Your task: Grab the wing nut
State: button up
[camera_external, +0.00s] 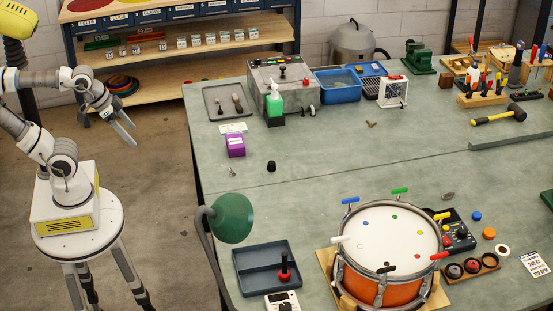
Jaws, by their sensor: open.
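A small brownish, wing-shaped piece (371,124), which looks like the wing nut, lies on the grey-green bench (320,165) towards its back middle. It is too small to make out in detail. My gripper (127,135) is at the left, in the air over the floor beyond the bench's left edge. Its two fingers are apart, point down to the right, and hold nothing. It is well away from the wing-shaped piece.
A purple box (235,146), a black knob-like piece (271,166) and a small silvery piece (231,171) stand nearer the left edge. A green lamp (232,218) and a drum (385,260) occupy the front. The bench around the wing-shaped piece is clear.

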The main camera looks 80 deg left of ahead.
jog(key=w+d+f+t+h+b, duration=0.1)
jog(key=w+d+f+t+b, duration=0.1)
jog(key=w+f+b, duration=0.45)
jog(key=n+t+y+b, duration=0.2)
jog(key=t+y+b, duration=0.3)
jog(key=b, duration=1.1)
send_near(230, 170)
jog(key=shift+s+a+r+t+h, duration=0.1)
jog(key=shift+s+a+t+h, duration=0.2)
jog(key=shift+s+h, duration=0.3)
jog(key=shift+w+a+r+p, duration=0.15)
jog(key=shift+w+p, duration=0.1)
jog(key=shift+p, duration=0.5)
jog(key=shift+w+a+f+p, duration=0.25)
jog(key=shift+w+p, duration=0.3)
jog(key=shift+p, duration=0.7)
jog(key=p, duration=0.1)
jog(key=w+p, duration=0.1)
jog(key=p, duration=0.1)
jog(key=shift+d+f, duration=0.1)
jog(key=shift+f, duration=0.2)
jog(key=shift+b+x, duration=0.4)
jog(key=shift+x, duration=0.8)
jog(key=shift+b+x, duration=0.6)
jog(key=shift+x, duration=2.65)
jog(key=shift+f, duration=0.1)
